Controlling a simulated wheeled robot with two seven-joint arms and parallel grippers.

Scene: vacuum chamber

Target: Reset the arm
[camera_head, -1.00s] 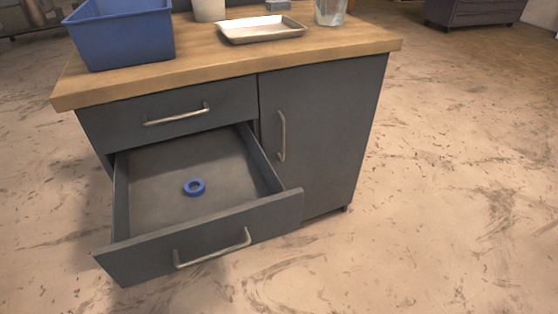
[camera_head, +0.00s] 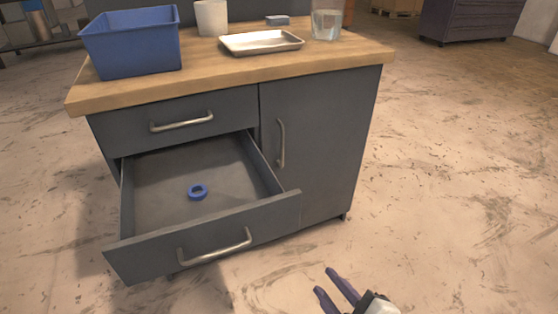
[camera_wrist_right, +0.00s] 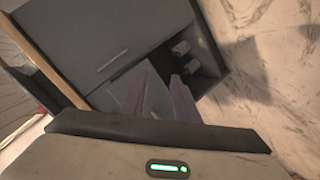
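My right gripper (camera_head: 337,290) shows at the bottom of the head view, in front of the cabinet and over the floor. Its two fingers are apart with nothing between them. In the right wrist view its fingers (camera_wrist_right: 163,98) point toward the dark cabinet front. My left gripper is in neither view. The grey cabinet (camera_head: 318,140) has its lower drawer (camera_head: 210,236) pulled open, and a blue ring (camera_head: 198,192) lies on the drawer floor. The upper drawer (camera_head: 178,122) and the door are shut.
On the wooden top (camera_head: 210,72) stand a blue bin (camera_head: 132,45), a white cup (camera_head: 211,17), a metal tray (camera_head: 262,42), a small grey-blue block (camera_head: 277,20) and a glass of clear liquid (camera_head: 326,22). The floor to the right (camera_head: 460,180) is clear.

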